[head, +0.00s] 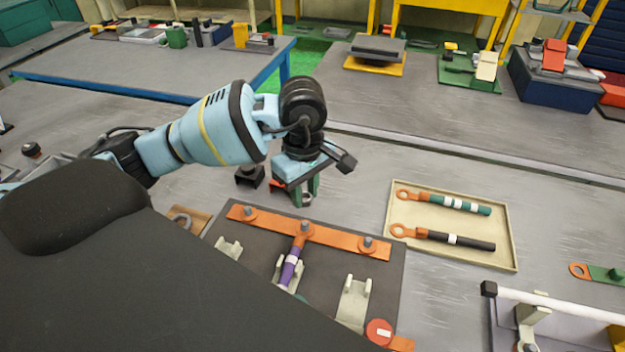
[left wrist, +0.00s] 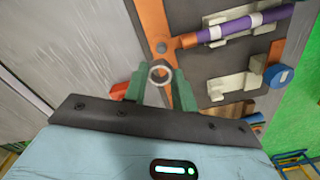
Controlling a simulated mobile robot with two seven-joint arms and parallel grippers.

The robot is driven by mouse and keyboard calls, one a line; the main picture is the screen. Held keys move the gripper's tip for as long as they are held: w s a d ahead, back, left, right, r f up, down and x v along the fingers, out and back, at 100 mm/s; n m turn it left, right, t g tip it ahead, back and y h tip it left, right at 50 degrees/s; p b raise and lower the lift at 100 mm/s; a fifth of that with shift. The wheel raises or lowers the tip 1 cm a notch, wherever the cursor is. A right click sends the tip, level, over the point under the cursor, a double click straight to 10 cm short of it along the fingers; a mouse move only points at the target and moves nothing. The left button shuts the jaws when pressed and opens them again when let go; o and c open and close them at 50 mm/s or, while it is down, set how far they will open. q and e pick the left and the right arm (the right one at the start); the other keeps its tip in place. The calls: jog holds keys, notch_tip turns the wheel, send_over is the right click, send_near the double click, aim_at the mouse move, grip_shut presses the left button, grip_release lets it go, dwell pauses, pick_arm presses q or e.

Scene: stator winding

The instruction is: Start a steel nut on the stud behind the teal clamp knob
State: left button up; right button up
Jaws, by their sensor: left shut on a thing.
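My left gripper (head: 306,196) has green fingers, and they also show in the left wrist view (left wrist: 160,88). It is shut on a steel nut (left wrist: 160,73), a small pale ring at the fingertips. The orange bar (head: 336,236) carries three studs. The middle stud (head: 305,226) has the purple cable's orange lug at it; this stud also shows in the left wrist view (left wrist: 162,47), just beyond the nut. In the head view the gripper is behind the bar, near that stud. A teal knob (head: 302,298) shows only partly past my body. My right gripper is not in view.
A beige tray (head: 500,262) at right holds a green cable and a black cable. Pale clamps (head: 354,300) stand on the dark board; a red knob (head: 379,332) is at front right. A blue knob (left wrist: 280,77) shows in the wrist view. A small black block (head: 250,177) stands left of the gripper.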

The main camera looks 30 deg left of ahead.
aim_at(305, 223)
pick_arm(q)
jog(key=shift+s+f, duration=0.15)
jog(key=shift+s, duration=0.1)
jog(key=shift+w+f+b, duration=0.1)
jog(key=shift+f+b, duration=0.5)
jog(key=shift+f, duration=0.9)
jog(key=shift+f+b, duration=0.7)
jog(key=shift+f, duration=0.95)
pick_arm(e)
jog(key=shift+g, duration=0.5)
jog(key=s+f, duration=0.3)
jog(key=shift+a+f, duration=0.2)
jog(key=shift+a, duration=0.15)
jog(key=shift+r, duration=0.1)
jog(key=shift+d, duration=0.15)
pick_arm(q)
jog(key=shift+f, duration=0.3)
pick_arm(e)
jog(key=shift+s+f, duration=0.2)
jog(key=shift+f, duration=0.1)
pick_arm(q)
jog(key=shift+f+b, duration=0.2)
jog(key=shift+b, duration=0.1)
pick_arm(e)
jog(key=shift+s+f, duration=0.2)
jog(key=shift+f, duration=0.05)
